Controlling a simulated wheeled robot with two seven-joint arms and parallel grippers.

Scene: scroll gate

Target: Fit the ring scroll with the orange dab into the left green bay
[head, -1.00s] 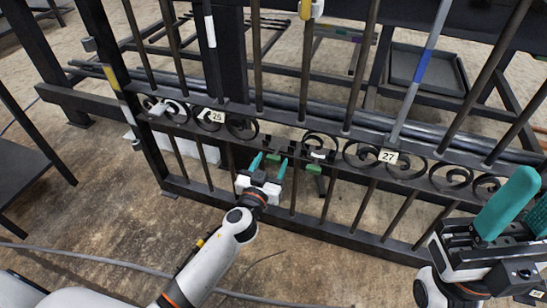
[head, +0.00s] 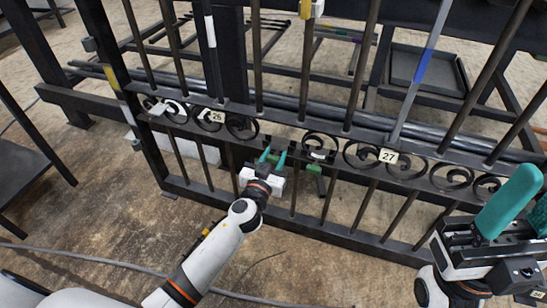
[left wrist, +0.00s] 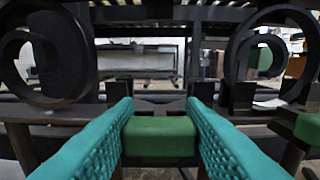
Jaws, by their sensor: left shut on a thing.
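My left gripper (head: 272,158) is at the gap in the gate's scroll row, left of the middle. In the left wrist view its teal fingers (left wrist: 160,125) are shut on a green block (left wrist: 160,137) at the lower rail. Two black uprights (left wrist: 118,90) stand just beyond the block. No ring scroll shows between the fingers. A second green piece (left wrist: 308,130) sits to the right; it also shows in the head view (head: 314,168). I cannot make out an orange dab on any scroll. My right gripper (head: 522,215) is at the right edge, its fingers apart and apparently empty.
The dark gate has upright bars and scrolls (head: 242,127) on both sides of the gap. Number tags 26 (head: 217,116) and 27 (head: 388,156) hang on it. A dark tray (head: 425,67) is behind; a black table (head: 25,165) stands left. The floor in front is mostly clear.

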